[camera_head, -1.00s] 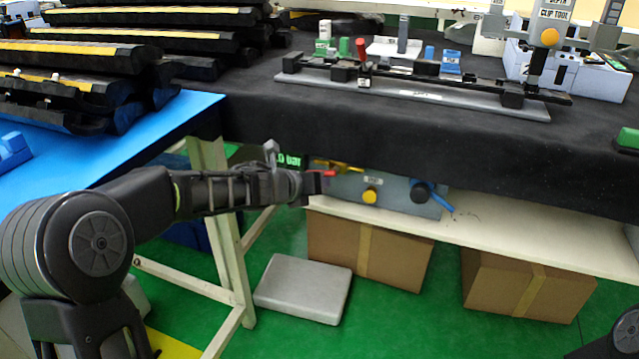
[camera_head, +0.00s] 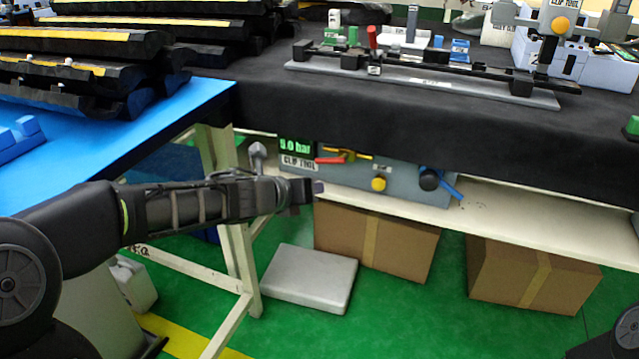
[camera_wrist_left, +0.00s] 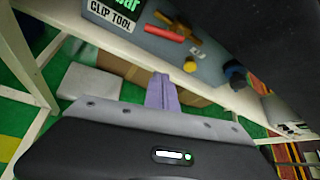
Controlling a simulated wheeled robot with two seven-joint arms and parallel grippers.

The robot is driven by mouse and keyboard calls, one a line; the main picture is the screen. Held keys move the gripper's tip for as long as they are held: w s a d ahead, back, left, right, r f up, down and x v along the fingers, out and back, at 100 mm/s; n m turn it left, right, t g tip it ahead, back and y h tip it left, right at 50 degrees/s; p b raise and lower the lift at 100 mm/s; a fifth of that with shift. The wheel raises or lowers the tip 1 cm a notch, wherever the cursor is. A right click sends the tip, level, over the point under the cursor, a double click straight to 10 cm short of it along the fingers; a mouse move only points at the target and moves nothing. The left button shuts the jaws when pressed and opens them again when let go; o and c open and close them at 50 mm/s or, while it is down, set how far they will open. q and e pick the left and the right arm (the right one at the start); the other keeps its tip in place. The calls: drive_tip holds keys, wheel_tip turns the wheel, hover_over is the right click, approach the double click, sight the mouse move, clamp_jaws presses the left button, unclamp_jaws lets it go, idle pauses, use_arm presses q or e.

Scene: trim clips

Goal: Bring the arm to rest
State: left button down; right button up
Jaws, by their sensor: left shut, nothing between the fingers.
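My left arm comes in from the left in the head view. Its gripper (camera_head: 316,187) points right, below the edge of the black-covered table (camera_head: 420,120) and in front of the white lower shelf (camera_head: 490,200). In the left wrist view the gripper fingers (camera_wrist_left: 162,92) are together, with nothing between them. The gripper appears apart from the table and the shelf. My right gripper is not in view.
A grey clip tool panel (camera_head: 400,188) with yellow and blue knobs sits on the shelf. Two cardboard boxes (camera_head: 375,240) and a grey slab (camera_head: 310,278) are below. A blue table (camera_head: 120,150) with black trims (camera_head: 80,85) is at left. A trim fixture (camera_head: 420,85) lies on the black table.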

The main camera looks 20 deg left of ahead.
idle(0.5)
use_arm(q)
drive_tip(key=s+d+f+n+g+h, duration=0.15)
drive_tip(key=s+d+f+n, duration=0.35)
drive_tip(key=f+n, duration=0.8)
drive_tip(key=s+d+f+n+g, duration=0.3)
drive_tip(key=s+d+f+n, duration=0.1)
drive_tip(key=f+n, duration=0.95)
drive_tip(key=s+d+f+n+g, duration=0.25)
drive_tip(key=s+f+n, duration=0.25)
drive_tip(key=s+f, duration=0.45)
drive_tip(key=s+d+f+n+g, duration=0.2)
drive_tip(key=s+f+n+g, duration=0.4)
drive_tip(key=s, duration=0.7)
wheel_tip(320, 180, up, 29)
drive_tip(key=s+d+m+t+p, duration=0.1)
drive_tip(key=s+p, duration=0.1)
drive_tip(key=p, duration=2.8)
drive_tip(key=shift+d+f+t, duration=0.15)
drive_tip(key=shift+d+t, duration=0.1)
drive_tip(key=shift+t, duration=0.15)
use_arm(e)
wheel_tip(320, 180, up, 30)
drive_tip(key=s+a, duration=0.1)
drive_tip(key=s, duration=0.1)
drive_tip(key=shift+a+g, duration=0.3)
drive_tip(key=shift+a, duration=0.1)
